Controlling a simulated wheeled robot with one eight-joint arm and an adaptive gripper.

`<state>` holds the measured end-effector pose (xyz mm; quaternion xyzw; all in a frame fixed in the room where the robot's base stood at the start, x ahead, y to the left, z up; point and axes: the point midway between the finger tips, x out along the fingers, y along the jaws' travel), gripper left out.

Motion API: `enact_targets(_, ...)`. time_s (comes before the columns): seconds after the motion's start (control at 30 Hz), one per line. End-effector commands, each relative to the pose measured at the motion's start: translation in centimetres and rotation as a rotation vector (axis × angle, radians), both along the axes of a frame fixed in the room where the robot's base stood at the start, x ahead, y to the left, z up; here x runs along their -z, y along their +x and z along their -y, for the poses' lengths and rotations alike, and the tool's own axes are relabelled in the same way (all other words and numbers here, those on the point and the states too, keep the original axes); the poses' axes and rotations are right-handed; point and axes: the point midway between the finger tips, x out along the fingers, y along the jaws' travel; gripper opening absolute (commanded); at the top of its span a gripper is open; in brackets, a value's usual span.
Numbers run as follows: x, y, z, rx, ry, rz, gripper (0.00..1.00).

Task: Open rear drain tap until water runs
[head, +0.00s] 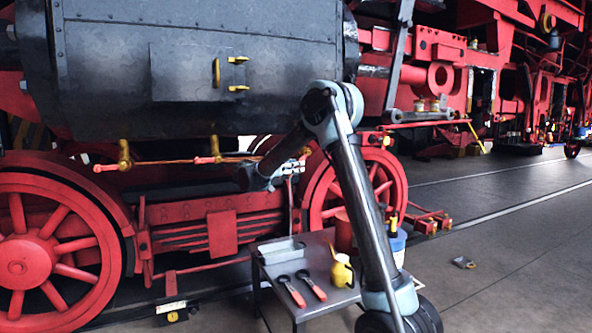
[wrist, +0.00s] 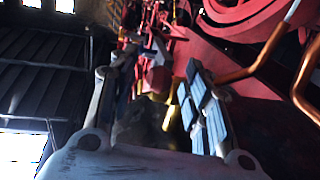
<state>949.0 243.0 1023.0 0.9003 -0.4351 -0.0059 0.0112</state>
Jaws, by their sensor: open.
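Two brass drain taps hang under the dark cylinder in the head view, one at left (head: 124,155) and one further right (head: 214,148). Each has a red-ended handle lying roughly level. I cannot tell which is the rear tap. No running water shows at either. My gripper (wrist: 150,85) is open in the wrist view, its fingers apart at left and right. A blurred yellow piece (wrist: 171,110) shows between or beyond the fingers; I cannot tell what it is or whether it touches them. In the head view my gripper is largely hidden near my forearm, right of both taps.
Copper pipes (wrist: 262,62) run at the right of the wrist view. Red wheels (head: 45,250) and a frame lie below the cylinder. A small metal table (head: 300,312) holds a tray (head: 281,252), red-handled tools (head: 305,287) and a yellow can (head: 342,271). Floor at right is mostly clear.

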Motion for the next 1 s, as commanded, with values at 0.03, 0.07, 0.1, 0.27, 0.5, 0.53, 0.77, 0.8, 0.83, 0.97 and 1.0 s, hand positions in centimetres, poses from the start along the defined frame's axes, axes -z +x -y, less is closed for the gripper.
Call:
enact_targets(0.03,0.0,0.2,0.3,0.0,0.0,0.0,0.45)
enact_targets(0.07,0.0,0.3,0.4,0.0,0.0,0.0,0.45)
enact_targets(0.1,0.0,0.5,0.6,-0.001,0.0,0.0,0.45)
enact_targets(0.27,0.0,0.7,0.8,-0.001,0.0,0.0,0.45)
enact_targets(0.5,0.0,0.6,0.8,-0.001,0.0,0.0,0.31)
enact_targets(0.53,0.0,0.6,0.8,-0.001,0.0,0.0,0.24)
enact_targets(0.77,0.0,0.7,0.8,-0.001,0.0,0.0,0.0)
enact_targets(0.8,0.0,0.7,0.8,-0.001,-0.001,0.001,0.0)
enact_targets(0.83,0.0,0.7,0.8,-0.001,-0.002,0.001,0.0)
enact_targets(0.97,0.1,0.9,1.4,0.006,-0.016,0.009,0.0)
enact_targets(1.0,0.2,1.0,1.8,0.009,-0.025,0.014,0.0)
